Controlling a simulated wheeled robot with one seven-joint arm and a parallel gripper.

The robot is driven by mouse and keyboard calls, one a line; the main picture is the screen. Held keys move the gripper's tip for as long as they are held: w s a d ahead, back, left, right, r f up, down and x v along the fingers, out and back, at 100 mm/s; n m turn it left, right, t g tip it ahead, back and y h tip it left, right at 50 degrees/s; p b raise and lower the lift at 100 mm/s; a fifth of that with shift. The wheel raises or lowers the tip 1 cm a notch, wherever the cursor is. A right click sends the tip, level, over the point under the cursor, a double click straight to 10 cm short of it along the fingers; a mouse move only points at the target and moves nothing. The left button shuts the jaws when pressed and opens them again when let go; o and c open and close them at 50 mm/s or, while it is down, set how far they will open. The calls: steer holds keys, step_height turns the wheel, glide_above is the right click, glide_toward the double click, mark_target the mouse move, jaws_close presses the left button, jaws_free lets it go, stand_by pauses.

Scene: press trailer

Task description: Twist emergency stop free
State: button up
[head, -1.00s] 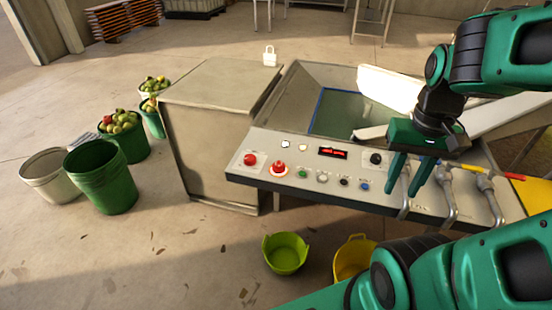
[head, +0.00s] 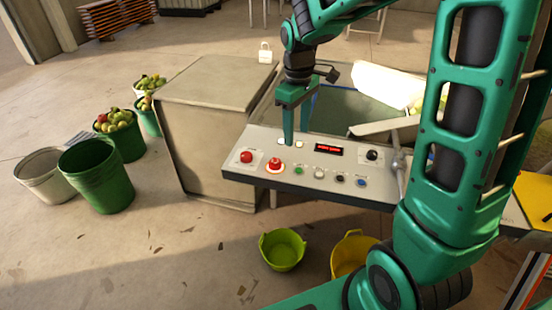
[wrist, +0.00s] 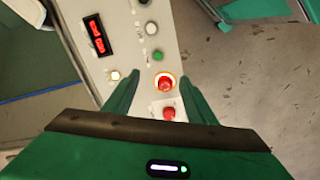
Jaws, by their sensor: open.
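My gripper (head: 297,138) is open and empty, pointing down over the panel's back edge, behind and right of the ringed knob. In the wrist view, the ringed knob (wrist: 165,82) shows between the two fingers (wrist: 159,77), and the other red button (wrist: 169,113) shows nearer the gripper body. No contact with either shows.
Green (head: 298,171) and white (head: 319,173) buttons, a red display (head: 329,149) and a black knob (head: 372,155) lie to the right. A grey cabinet (head: 212,120) stands left. Tubs (head: 283,250) sit below.

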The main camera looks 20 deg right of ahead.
steer(key=n, duration=0.2)
glide_above(276, 161)
step_height(276, 161, down, 2)
step_height(276, 161, down, 11)
steer(key=shift+f, duration=0.1)
steer(key=c, duration=1)
